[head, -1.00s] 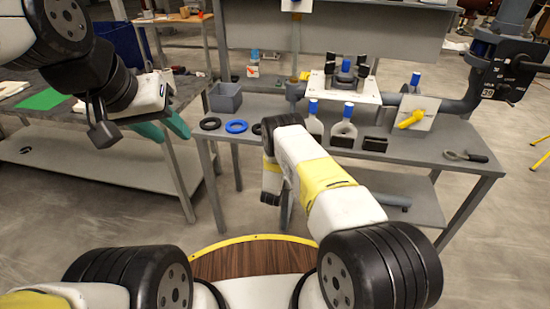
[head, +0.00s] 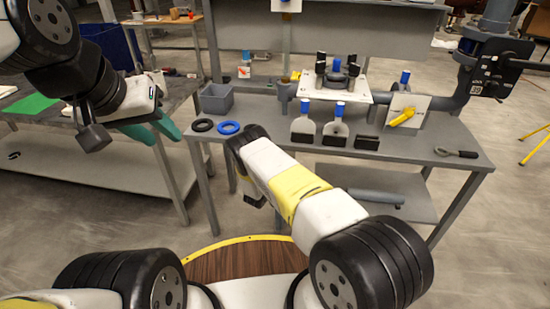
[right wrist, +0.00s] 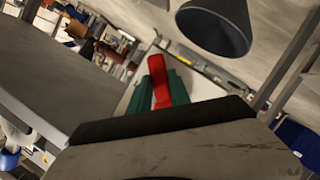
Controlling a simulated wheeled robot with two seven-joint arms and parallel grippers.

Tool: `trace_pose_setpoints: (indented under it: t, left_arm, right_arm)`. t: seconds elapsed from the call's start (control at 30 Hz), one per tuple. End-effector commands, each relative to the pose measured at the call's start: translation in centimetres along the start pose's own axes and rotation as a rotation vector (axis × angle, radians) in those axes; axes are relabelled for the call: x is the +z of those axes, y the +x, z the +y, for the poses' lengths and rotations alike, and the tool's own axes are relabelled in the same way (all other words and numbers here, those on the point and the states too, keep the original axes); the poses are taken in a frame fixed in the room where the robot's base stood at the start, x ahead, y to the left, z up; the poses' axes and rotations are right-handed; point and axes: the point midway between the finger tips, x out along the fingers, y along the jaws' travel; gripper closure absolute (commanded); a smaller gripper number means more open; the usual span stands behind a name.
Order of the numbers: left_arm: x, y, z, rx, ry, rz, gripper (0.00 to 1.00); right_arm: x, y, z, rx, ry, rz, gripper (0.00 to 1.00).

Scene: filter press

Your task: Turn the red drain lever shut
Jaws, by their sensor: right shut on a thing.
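The red lever (right wrist: 159,82) shows in the right wrist view, standing up between the teal fingers of my right gripper (right wrist: 168,86). The gripper is shut on it. Its lower part is hidden by the dark gripper body. In the head view the lever and my right gripper are hidden, with my right arm in front of the bench's lower left. My left gripper (head: 164,132) is open and empty at the left, with its teal fingers apart, near the left table.
The grey bench (head: 270,115) carries a grey bin (head: 216,98), a blue ring (head: 228,128), a black ring (head: 201,125), a yellow lever (head: 403,117) and a wrench (head: 455,152). A dark cone (right wrist: 215,28) is close to my right gripper.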

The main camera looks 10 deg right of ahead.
Motion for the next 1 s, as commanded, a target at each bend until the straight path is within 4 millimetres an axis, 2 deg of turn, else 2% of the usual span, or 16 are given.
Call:
trace_pose_setpoints:
  t: [0.6,0.63,0.7,0.73,1.0]
  left_arm:
    - [0.00,0.00,0.00,0.000,0.000,0.000,0.64]
    - [0.00,0.00,0.00,0.000,0.000,0.000,0.64]
    - [0.00,0.00,0.00,0.000,0.000,0.000,0.64]
    - [0.00,0.00,0.00,0.000,0.000,0.000,0.64]
    - [0.00,0.00,0.00,0.000,0.000,0.000,0.64]
  right_arm:
    - [0.04,-0.03,0.10,0.014,-0.038,0.000,1.00]
    - [0.04,-0.03,0.10,0.014,-0.038,0.000,0.71]
    - [0.04,-0.03,0.10,0.014,-0.038,0.000,0.57]
    - [0.04,-0.03,0.10,0.014,-0.037,0.000,0.55]
    - [0.00,-0.03,0.11,0.014,-0.035,0.000,0.55]
